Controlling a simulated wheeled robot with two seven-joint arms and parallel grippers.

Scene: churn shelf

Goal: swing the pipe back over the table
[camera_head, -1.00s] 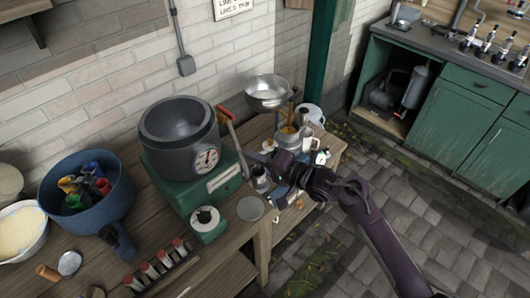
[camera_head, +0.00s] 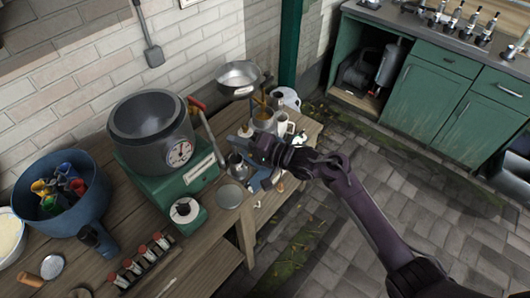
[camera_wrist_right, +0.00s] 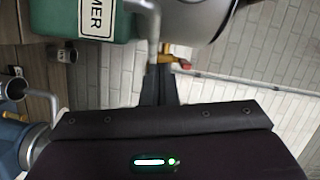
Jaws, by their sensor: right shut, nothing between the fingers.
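The likely pipe is a thin grey bar (camera_head: 209,131) with a red end (camera_head: 197,104), slanting down beside the grey churn pot (camera_head: 152,131). In the right wrist view a grey tube (camera_wrist_right: 153,22) shows near an orange-red part (camera_wrist_right: 167,61). My right gripper (camera_head: 244,136) is shut and empty, just right of the bar in the head view. Its dark fingers (camera_wrist_right: 160,86) point toward the tube in the wrist view. Whether they touch it I cannot tell. My left gripper is not in view.
The green scale base (camera_head: 185,178) carries the pot on the wooden table (camera_head: 217,208). A metal bowl (camera_head: 238,75), a cup (camera_head: 284,123) and other vessels crowd the right end. A blue tub (camera_head: 62,217) stands left. Open paved floor (camera_head: 440,205) lies right.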

